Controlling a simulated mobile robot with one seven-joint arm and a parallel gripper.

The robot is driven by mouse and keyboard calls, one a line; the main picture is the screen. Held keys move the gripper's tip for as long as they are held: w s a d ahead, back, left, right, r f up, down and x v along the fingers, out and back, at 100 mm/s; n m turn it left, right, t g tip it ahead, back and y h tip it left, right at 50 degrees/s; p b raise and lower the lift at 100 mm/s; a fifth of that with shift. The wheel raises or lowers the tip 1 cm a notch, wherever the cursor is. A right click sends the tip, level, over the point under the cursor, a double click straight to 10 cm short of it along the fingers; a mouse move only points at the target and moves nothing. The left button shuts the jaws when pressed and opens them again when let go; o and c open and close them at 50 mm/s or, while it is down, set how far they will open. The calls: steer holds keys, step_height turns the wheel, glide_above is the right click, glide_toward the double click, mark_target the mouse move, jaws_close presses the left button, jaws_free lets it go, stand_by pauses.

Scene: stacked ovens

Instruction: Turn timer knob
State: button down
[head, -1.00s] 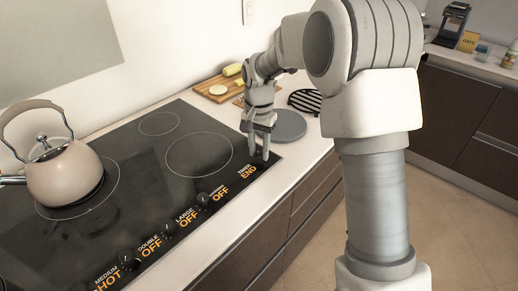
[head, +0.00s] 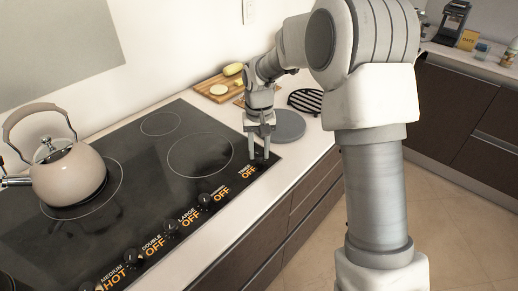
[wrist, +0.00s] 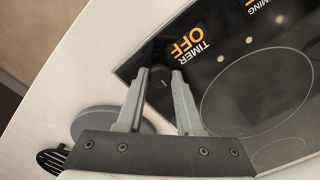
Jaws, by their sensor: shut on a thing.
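The black timer knob (wrist: 160,86) sits at the corner of the black cooktop (head: 130,190). In the wrist view it is between the two grey fingers of my gripper (wrist: 160,76), which are shut on it. The orange label beside it reads TIMER OFF (wrist: 189,42); it also shows in the head view (head: 247,171). In the head view my gripper (head: 259,158) points down at the right end of the control row, and its fingers mostly hide the knob.
Several burner knobs, such as the large one (head: 205,199), line the front edge. A kettle (head: 70,175) stands on the left burner. A grey round plate (head: 288,125), a black trivet (head: 306,101) and a cutting board (head: 212,90) with food lie behind my gripper.

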mark_target(259, 154)
stand_by(0.4)
steer(key=c, duration=0.6)
jaws_free()
steer(key=shift+o, duration=0.2)
steer(key=shift+r, duration=0.15)
step_height(259, 154, up, 17)
steer(key=p, duration=0.2)
steer(key=shift+r, duration=0.15)
